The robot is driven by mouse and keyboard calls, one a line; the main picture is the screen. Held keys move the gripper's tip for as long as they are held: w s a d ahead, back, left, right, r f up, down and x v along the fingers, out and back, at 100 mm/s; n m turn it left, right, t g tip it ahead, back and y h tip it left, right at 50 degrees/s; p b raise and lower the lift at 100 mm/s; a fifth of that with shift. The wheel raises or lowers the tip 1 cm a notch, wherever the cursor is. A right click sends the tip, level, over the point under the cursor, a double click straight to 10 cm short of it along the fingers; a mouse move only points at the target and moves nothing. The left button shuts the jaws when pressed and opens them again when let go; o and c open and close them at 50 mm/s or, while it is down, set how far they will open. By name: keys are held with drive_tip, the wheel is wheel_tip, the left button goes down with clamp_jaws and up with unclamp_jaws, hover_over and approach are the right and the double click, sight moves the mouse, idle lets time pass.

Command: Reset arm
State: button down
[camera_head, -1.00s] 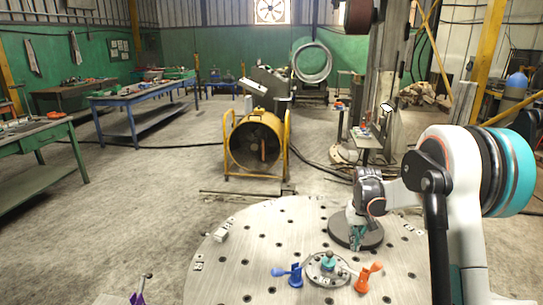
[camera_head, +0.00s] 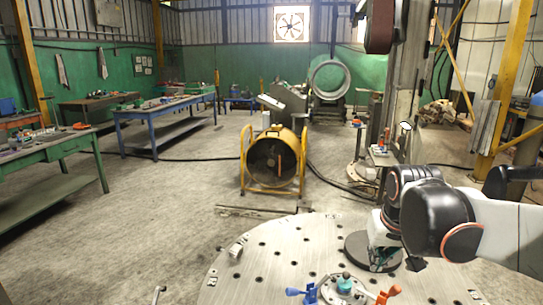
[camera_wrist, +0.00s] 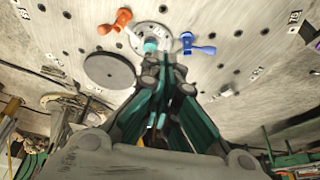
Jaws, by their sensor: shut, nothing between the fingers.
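My gripper (camera_head: 382,266) hangs over the right part of a round perforated metal table (camera_head: 262,262), in front of a dark disc (camera_head: 358,246). In the wrist view my gripper (camera_wrist: 164,64) is shut and empty, its teal and black fingers together. Its tips overlap the edge of a small round fixture with a teal knob (camera_head: 345,284); I cannot tell the gap in height. My forearm reaches in from the right edge.
A blue clamp (camera_head: 305,293) and an orange clamp (camera_head: 387,294) flank the fixture. A yellow-framed drum fan (camera_head: 274,160) stands behind the table. A blue workbench (camera_head: 165,113) and a green workbench (camera_head: 62,150) are at left. A column rises at right.

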drive_tip(key=s+a+t, duration=0.1)
drive_tip(key=s+a, duration=0.1)
drive_tip(key=s, duration=0.6)
drive_tip(key=s+a+f+n+t, duration=0.1)
drive_tip(key=s+a+t, duration=0.1)
drive_tip(key=s, duration=0.6)
drive_tip(key=shift+f, duration=0.25)
